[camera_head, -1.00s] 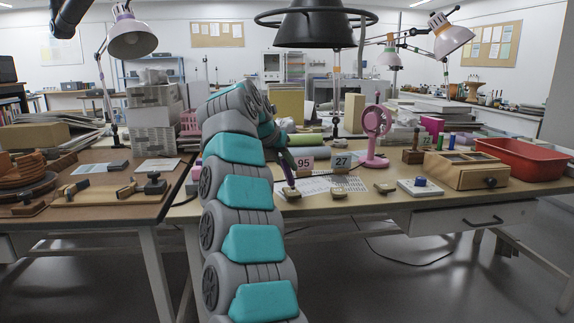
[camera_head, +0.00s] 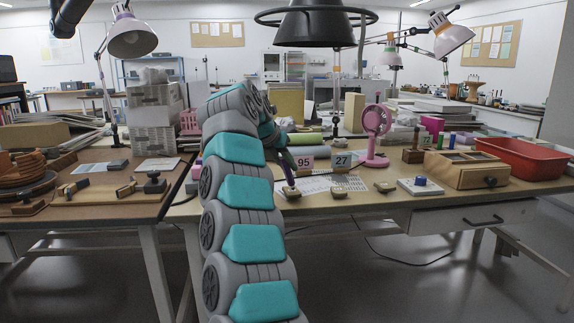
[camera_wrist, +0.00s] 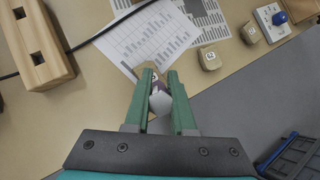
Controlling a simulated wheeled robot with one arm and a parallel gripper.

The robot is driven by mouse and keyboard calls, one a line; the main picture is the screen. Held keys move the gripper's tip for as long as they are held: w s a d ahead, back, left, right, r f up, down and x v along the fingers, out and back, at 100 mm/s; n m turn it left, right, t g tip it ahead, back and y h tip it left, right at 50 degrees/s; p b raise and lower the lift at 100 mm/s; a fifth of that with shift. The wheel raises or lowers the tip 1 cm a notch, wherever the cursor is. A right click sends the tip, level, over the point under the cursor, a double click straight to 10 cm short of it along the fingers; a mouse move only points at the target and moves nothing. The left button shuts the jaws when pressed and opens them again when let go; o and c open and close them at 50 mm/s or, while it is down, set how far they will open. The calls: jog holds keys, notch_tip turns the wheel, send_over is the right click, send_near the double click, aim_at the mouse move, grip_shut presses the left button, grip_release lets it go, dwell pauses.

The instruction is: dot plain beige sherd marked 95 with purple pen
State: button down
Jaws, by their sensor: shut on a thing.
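My gripper (camera_wrist: 160,98) is shut on the purple pen (camera_head: 287,163). In the wrist view the pen is seen nearly end-on, its pale grey end (camera_wrist: 160,103) toward the camera. In the head view it slants down toward a small beige sherd (camera_head: 291,193) at the table's front. Whether its tip touches the sherd cannot be told. In the wrist view the pen and fingers hide most of that sherd, and its mark is not readable. A card reading 27 (camera_head: 342,160) stands to the right.
Two other beige sherds, one (camera_head: 339,194) right of the pen and another (camera_head: 385,187) farther right, lie near the front edge. Printed sheets (camera_wrist: 150,40) lie behind. A wooden block with holes (camera_wrist: 35,45) is at left. A blue-knobbed white pad (camera_head: 420,187) and wooden box (camera_head: 466,170) stand right.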

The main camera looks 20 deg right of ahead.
jog(key=shift+f+b, duration=0.45)
jog(key=shift+f, duration=0.2)
dwell(0.5)
dwell(0.4)
notch_tip(320, 180, up, 5)
jog(key=p, duration=0.5)
jog(key=shift+d+r, duration=0.15)
jog(key=shift+d, duration=0.05)
jog(key=shift+r, duration=0.35)
jog(key=shift+a+r, duration=0.2)
jog(key=shift+r, duration=0.35)
jog(key=shift+d, duration=0.1)
